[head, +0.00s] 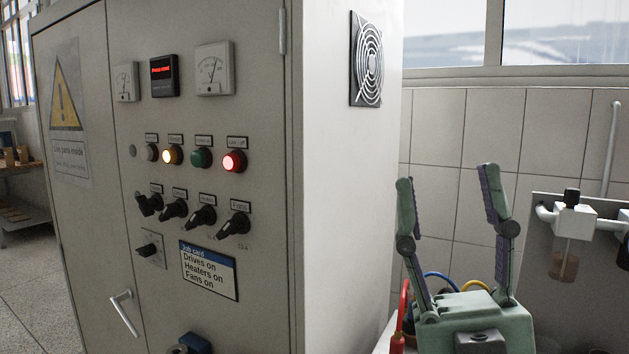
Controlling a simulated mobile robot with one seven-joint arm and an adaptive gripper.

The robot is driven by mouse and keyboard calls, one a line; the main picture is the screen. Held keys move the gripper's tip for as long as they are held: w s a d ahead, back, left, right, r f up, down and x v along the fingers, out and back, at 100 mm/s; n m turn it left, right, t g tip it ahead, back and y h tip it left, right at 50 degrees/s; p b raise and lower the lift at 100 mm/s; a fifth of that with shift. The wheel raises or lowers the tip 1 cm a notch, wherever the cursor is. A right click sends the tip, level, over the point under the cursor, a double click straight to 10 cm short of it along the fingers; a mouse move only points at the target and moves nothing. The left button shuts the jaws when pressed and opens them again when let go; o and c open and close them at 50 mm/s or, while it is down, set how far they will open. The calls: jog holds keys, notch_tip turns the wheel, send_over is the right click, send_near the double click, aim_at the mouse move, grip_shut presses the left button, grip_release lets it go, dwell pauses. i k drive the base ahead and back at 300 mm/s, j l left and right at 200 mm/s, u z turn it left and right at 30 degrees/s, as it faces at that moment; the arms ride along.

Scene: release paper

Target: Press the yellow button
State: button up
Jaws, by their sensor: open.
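The yellow button (172,155) is on the front of a grey control cabinet (110,230), in a row of round buttons, and it glows. To its left is a grey button (151,152); to its right are a dark green button (201,158) and a glowing red button (234,162). My gripper (447,182) is at the lower right, pointing up, its two fingers wide apart and nothing between them. It is well to the right of the buttons, beyond the cabinet's side wall in the picture, and touches nothing that I can see.
Below the buttons are several black rotary knobs (202,217) and a job card (209,270). Gauges (214,69) and a red display (164,75) sit above. A door handle (124,313) sticks out low. A white fixture with a bottle (570,225) is at the right.

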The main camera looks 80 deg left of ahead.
aim_at(170, 155)
jog(key=u, duration=2.8)
